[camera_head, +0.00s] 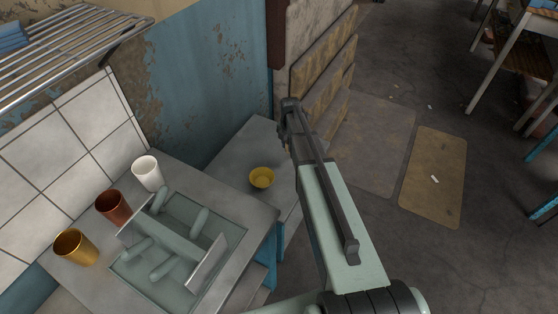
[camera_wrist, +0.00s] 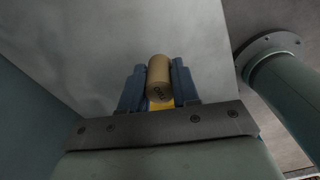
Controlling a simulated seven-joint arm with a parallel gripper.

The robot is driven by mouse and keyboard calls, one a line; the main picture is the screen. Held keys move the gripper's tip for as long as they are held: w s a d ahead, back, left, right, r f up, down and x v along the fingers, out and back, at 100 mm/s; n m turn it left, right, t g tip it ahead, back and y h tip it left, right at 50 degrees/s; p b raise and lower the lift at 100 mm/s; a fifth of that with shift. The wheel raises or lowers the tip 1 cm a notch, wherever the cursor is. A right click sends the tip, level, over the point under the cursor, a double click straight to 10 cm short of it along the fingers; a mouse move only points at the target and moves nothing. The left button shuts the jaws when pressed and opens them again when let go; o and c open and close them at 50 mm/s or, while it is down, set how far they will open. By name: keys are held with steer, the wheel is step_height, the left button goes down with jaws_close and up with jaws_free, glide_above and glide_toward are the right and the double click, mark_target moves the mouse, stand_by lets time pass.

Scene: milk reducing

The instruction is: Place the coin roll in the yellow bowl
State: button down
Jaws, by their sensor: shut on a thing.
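The yellow bowl (camera_head: 262,184) stands on the lower grey surface in the head view and looks empty. In the wrist view, my gripper (camera_wrist: 158,80) is shut on the coin roll (camera_wrist: 159,74), a tan cylinder with dark marks on its near end. The roll sits between the two blue-grey fingers. A small yellow patch shows between the fingers below the roll; I cannot tell if it is the bowl. In the head view my arm's end is up and right of the bowl, and the fingers and roll cannot be made out.
A white cup (camera_head: 148,174), a brown-red cup (camera_head: 113,208) and a gold cup (camera_head: 76,248) stand along the tiled wall. A recessed basin (camera_head: 233,236) with several pale green bars lies beside them. A wire rack (camera_head: 75,45) hangs above. The lower surface around the bowl is clear.

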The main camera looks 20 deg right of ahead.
steer(key=s+a+n, duration=0.1)
steer(key=a, duration=0.8)
steer(key=m, duration=0.1)
glide_above(262, 182)
steer(key=shift+d+f, duration=0.1)
steer(key=shift+f, duration=4.4)
steer(key=shift+f, duration=0.1)
steer(key=c, duration=1.1)
jaws_free()
step_height(262, 182, up, 12)
